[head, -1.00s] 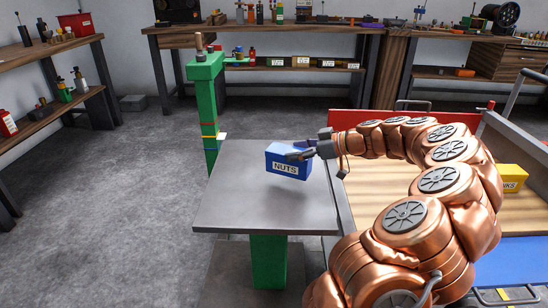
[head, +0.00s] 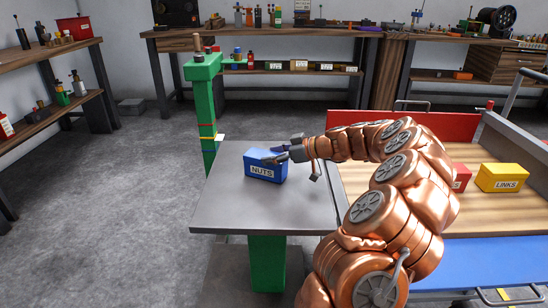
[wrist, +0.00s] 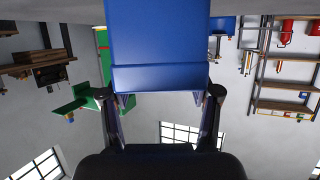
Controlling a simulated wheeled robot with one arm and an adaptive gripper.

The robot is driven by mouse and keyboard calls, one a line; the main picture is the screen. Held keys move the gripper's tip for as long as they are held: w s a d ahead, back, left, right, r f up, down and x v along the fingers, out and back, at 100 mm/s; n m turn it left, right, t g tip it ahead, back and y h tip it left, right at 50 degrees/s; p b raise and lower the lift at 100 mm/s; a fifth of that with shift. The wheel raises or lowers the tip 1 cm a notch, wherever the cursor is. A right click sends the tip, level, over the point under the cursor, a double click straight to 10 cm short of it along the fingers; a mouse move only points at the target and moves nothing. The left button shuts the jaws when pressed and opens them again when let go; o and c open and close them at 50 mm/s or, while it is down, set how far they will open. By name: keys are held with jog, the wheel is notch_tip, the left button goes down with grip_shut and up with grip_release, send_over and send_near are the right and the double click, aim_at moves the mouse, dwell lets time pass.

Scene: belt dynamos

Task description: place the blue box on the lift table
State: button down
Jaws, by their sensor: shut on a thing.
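The blue box (head: 264,167), labelled NUTS, is upright over the middle of the grey lift table (head: 235,213) in the head view. Its underside looks at or very near the table top; I cannot tell whether it touches. My gripper (head: 280,155) comes from the right and is shut on the box near its top. In the wrist view, the blue box (wrist: 157,45) fills the upper middle between the two fingers of my gripper (wrist: 160,95). The lift table has a green column below its top.
A green post (head: 206,110) stands behind the table's left corner. A cart (head: 395,190) with a wooden bed is at the right, holding a yellow box (head: 502,178) labelled LINKS and a partly hidden red box (head: 460,177). The table top around the blue box is clear.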

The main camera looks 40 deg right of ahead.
dwell(0.3)
jog(key=shift+c, duration=1.2)
grip_release()
jog(key=shift+s+d+r, duration=0.1)
jog(key=shift+s+r, duration=0.05)
jog(key=shift+r, duration=0.05)
jog(key=p+v, duration=0.1)
jog(key=v, duration=1)
jog(key=shift+s+p, duration=0.3)
jog(key=shift+p, duration=0.1)
jog(key=shift+d, duration=0.1)
